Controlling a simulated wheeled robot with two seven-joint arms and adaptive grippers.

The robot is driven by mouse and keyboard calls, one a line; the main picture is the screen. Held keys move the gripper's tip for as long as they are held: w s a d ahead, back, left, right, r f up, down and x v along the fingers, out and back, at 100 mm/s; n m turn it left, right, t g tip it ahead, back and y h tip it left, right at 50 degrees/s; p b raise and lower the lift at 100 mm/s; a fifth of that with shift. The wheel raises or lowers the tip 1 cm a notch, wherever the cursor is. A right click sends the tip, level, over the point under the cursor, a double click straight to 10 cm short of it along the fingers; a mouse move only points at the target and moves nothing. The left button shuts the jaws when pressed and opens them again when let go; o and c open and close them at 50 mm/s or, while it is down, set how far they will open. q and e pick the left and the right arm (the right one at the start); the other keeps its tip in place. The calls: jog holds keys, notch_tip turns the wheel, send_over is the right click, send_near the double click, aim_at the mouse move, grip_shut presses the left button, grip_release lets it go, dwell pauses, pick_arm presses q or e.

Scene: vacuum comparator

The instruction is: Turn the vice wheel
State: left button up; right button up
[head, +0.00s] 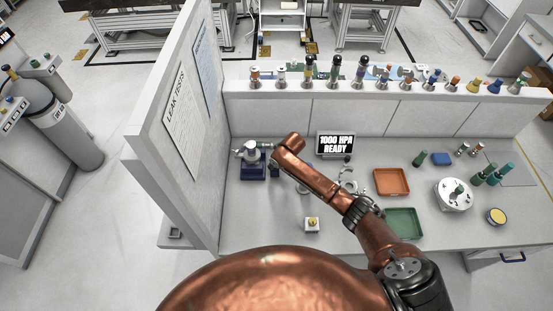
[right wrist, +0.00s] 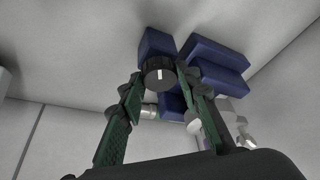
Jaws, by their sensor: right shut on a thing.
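The blue vice (head: 253,172) sits on the bench at the left, near the partition, with a silver metal fitting (head: 250,152) on top. In the right wrist view, the vice's blue blocks (right wrist: 215,58) fill the upper middle. Its black round wheel (right wrist: 154,77), with a white mark on its face, lies between the fingertips of my right gripper (right wrist: 159,74). The green-padded fingers are shut on the wheel's sides. In the head view my copper arm hides most of this gripper. My left gripper is in neither view.
A display (head: 336,144) reads "1000 HPA READY". An orange tray (head: 391,181), a green tray (head: 404,222) and a white round device (head: 454,195) stand to the right. The partition wall (head: 180,110) bounds the left.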

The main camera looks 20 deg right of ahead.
jog(key=shift+a+r+m+h+p, duration=0.15)
jog(key=shift+m+h+p, duration=0.35)
jog(key=shift+m+p, duration=0.65)
jog(key=shift+m+t+h+p, duration=0.35)
jog(key=shift+m+p, duration=0.25)
jog(key=shift+m, duration=0.55)
jog(key=o, duration=1.2)
jog(key=shift+c, duration=0.2)
jog(key=shift+s, duration=0.1)
jog(key=v, duration=1.1)
jog(key=shift+r, duration=0.35)
jog(key=shift+a, duration=0.1)
